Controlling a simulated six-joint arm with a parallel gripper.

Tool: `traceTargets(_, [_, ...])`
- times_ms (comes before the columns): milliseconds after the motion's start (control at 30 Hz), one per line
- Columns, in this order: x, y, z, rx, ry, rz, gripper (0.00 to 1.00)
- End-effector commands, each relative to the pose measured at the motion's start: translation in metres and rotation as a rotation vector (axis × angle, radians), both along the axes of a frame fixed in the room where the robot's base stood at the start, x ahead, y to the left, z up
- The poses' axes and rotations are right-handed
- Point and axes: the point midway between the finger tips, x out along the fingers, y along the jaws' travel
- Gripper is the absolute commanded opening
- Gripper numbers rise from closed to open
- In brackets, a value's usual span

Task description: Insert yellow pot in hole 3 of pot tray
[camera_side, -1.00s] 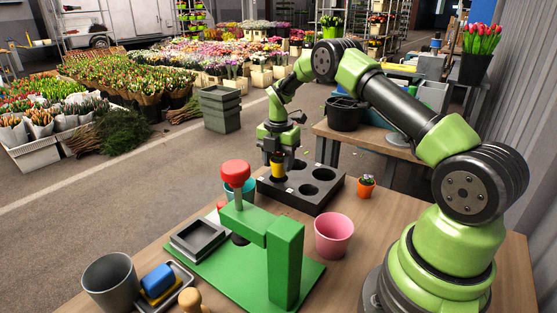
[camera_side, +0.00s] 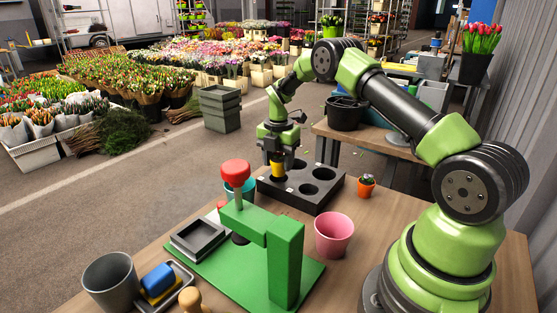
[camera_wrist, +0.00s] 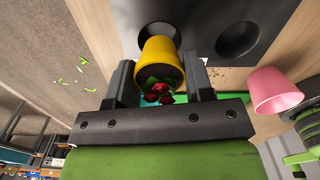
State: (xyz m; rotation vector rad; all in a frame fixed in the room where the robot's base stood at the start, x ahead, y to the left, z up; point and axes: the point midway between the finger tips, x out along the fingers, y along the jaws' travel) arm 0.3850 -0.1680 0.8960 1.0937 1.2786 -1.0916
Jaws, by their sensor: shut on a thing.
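The yellow pot (camera_side: 278,170) is held upright in my gripper (camera_side: 277,160) over a hole at the left end of the dark pot tray (camera_side: 316,202). In the wrist view the yellow pot (camera_wrist: 158,50) sits between the two dark fingers of my gripper (camera_wrist: 160,80), with red flowers and green leaves inside it. The pot's lower end is at the tray's top; I cannot tell how deep it is in the hole. Other holes of the tray (camera_wrist: 200,25) are empty in view. Hole numbers cannot be read.
A green press (camera_side: 285,260) with a red knob stands in front of the tray. A pink pot (camera_side: 333,236) and a small orange pot (camera_side: 366,186) stand to the right. A teal pot (camera_side: 248,190) is partly hidden behind the knob. A grey bucket (camera_side: 110,283) is at front left.

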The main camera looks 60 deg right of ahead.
Motion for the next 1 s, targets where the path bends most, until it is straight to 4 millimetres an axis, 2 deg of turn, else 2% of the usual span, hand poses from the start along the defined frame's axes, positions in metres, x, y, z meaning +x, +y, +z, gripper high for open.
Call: traceTargets(1000, [0.000, 0.000, -0.025, 0.001, 0.000, -0.001, 0.24])
